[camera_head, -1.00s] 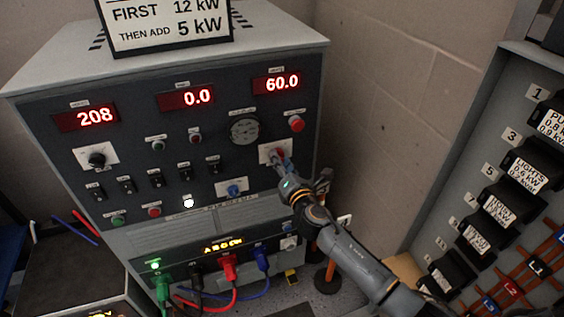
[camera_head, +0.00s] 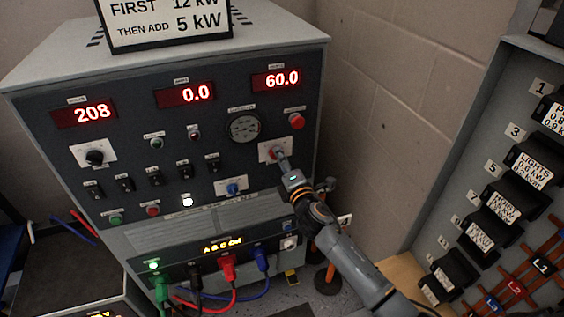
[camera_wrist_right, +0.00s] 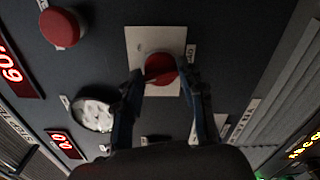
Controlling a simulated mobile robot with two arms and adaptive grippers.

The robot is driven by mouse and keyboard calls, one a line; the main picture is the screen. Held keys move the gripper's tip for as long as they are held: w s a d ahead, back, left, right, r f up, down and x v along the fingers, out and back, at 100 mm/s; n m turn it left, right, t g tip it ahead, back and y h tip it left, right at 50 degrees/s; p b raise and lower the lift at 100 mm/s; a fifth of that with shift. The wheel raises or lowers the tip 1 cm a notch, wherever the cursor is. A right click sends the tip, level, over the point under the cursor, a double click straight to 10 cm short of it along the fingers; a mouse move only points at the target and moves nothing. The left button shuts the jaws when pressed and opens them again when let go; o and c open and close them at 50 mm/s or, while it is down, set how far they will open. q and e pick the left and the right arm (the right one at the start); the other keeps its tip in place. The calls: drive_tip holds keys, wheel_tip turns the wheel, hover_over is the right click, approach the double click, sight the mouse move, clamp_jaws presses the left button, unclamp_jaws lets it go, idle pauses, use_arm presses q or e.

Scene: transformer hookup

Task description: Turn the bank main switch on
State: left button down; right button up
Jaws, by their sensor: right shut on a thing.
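A red rotary knob (camera_head: 274,152) sits on a white square plate (camera_head: 265,155) at the right side of the dark generator panel. I cannot read its label, so I cannot tell by name that it is the bank main switch. My right gripper (camera_head: 279,155) reaches up to this knob from the lower right. In the right wrist view, the fingers of the right gripper (camera_wrist_right: 162,77) stand on both sides of the red knob (camera_wrist_right: 160,67) and are shut on it. The fingers partly hide the knob in the head view. My left gripper is out of view.
A red mushroom button (camera_head: 296,121) and a round gauge (camera_head: 244,128) sit above the knob. The displays read 208, 0.0 and 60.0. A blue knob (camera_head: 233,189) is lower left. Colored cables (camera_head: 228,267) plug in below. A breaker panel (camera_head: 470,180) stands at right.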

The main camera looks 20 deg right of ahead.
drive_tip(key=m, duration=1.2)
drive_tip(key=shift+f+m, duration=0.25)
drive_tip(key=shift+m, duration=0.05)
idle(0.4)
drive_tip(key=o, duration=1.2)
drive_tip(key=shift+c, duration=0.2)
drive_tip(key=shift+s, duration=0.1)
drive_tip(key=s, duration=1.2)
drive_tip(key=shift+d, duration=0.15)
